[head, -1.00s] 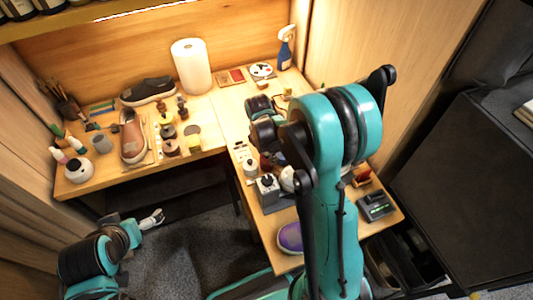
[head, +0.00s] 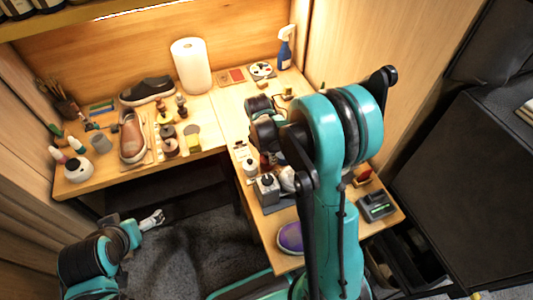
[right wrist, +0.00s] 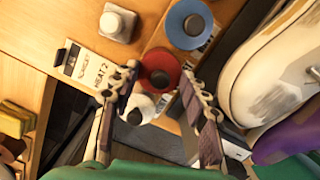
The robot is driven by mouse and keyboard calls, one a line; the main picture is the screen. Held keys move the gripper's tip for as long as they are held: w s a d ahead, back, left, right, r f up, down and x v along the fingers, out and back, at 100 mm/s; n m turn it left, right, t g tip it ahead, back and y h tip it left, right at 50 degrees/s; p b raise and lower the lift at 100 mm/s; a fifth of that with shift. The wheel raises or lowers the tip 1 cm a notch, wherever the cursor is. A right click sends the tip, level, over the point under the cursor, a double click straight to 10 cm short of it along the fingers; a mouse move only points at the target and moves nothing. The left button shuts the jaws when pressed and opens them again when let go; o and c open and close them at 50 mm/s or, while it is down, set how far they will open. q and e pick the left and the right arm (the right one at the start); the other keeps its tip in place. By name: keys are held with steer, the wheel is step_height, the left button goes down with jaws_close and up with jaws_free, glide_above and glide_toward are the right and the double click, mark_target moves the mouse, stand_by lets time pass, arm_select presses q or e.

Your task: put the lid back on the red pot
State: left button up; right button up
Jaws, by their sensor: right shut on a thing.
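In the right wrist view a red round piece with a dark knob (right wrist: 160,71) lies between the fingertips of my right gripper (right wrist: 161,73), which is shut on it. I take it for the red pot's lid; whether the pot is directly beneath it I cannot tell. In the head view my right arm hides this gripper's fingertips and most of that spot. My left gripper (head: 152,219) hangs low over the floor, away from the tables; its fingers are too small to read.
A blue pot with a dark knob (right wrist: 188,24) and a white bottle (right wrist: 117,23) stand close by. A white round item with a black top (right wrist: 138,108) sits near the fingers. A white sneaker (right wrist: 262,75) and a purple shoe (head: 290,238) lie to the side.

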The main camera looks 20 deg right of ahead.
stand_by(0.9)
steer(key=o, duration=1.4)
steer(key=shift+c, duration=0.2)
steer(key=shift+r+p, duration=2.4)
steer(key=shift+r, duration=1.1)
jaws_close()
